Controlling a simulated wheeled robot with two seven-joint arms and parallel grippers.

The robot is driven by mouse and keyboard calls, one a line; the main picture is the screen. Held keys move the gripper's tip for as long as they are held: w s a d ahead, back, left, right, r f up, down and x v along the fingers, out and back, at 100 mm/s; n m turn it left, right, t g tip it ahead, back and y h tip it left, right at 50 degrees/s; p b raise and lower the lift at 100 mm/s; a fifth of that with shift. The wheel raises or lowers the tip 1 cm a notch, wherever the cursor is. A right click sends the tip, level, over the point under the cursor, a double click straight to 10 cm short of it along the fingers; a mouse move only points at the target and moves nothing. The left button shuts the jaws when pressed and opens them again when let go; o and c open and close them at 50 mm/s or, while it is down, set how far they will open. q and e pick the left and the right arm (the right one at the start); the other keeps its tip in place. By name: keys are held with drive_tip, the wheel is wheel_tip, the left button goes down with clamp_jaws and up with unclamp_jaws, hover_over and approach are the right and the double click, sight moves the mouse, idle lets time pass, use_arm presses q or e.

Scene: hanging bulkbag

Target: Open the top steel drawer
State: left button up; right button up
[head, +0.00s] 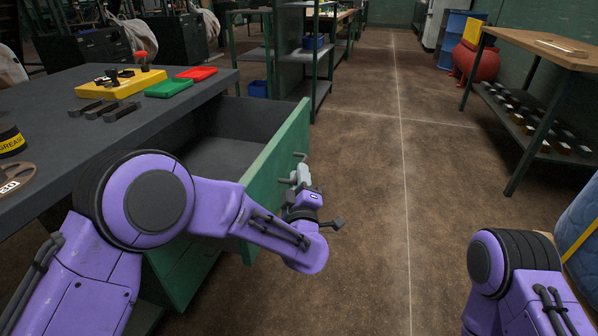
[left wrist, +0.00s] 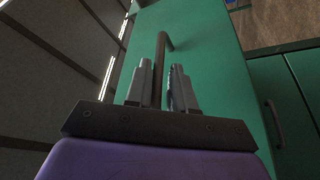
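The top steel drawer (head: 278,165) has a green front and a grey inside. It stands pulled well out from under the dark bench top in the head view. Its bar handle (left wrist: 166,42) is on the green front. My left gripper (head: 300,174) is at the handle on the outer side of the front. Part of the handle is hidden by the fingers. My right gripper is out of view; only part of that arm shows at lower right.
The bench top (head: 60,100) holds a yellow tray (head: 120,82), a green tray (head: 168,88), a red tray (head: 197,73) and a grease tin (head: 10,140). A wooden-topped table (head: 545,45) stands at right. The brown floor (head: 370,200) between is clear.

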use_arm(q)
drive_tip(key=p+v, duration=0.1)
drive_tip(key=v, duration=0.8)
drive_tip(key=s+a+f+m+g+h, duration=0.1)
drive_tip(key=s+a+f+m+g, duration=0.2)
drive_tip(key=f, duration=0.4)
drive_tip(key=s+a+f+m+g, duration=0.2)
drive_tip(key=s+a+f+g, duration=0.1)
drive_tip(key=a+f, duration=0.3)
drive_tip(key=s+a+f+m+g+h, duration=0.1)
drive_tip(key=s+a+f+m+g, duration=0.15)
drive_tip(key=f, duration=0.55)
drive_tip(key=s+a+f+g+y, duration=0.1)
drive_tip(key=s+a+f+g, duration=0.3)
drive_tip(key=s, duration=0.4)
drive_tip(key=s+a+f+g+y, duration=0.1)
drive_tip(key=s+a+f+g, duration=0.1)
drive_tip(key=s+a+f, duration=0.5)
drive_tip(key=s+a+f+g+y, duration=0.15)
drive_tip(key=s+a, duration=0.25)
drive_tip(key=s, duration=0.6)
wheel_tip(320, 180, up, 27)
drive_tip(key=g+p, duration=0.1)
drive_tip(key=p, duration=2.5)
drive_tip(key=shift+s+d+n+h, duration=0.2)
drive_tip(key=shift+d+n+h, duration=0.15)
drive_tip(key=shift+n+h, duration=0.1)
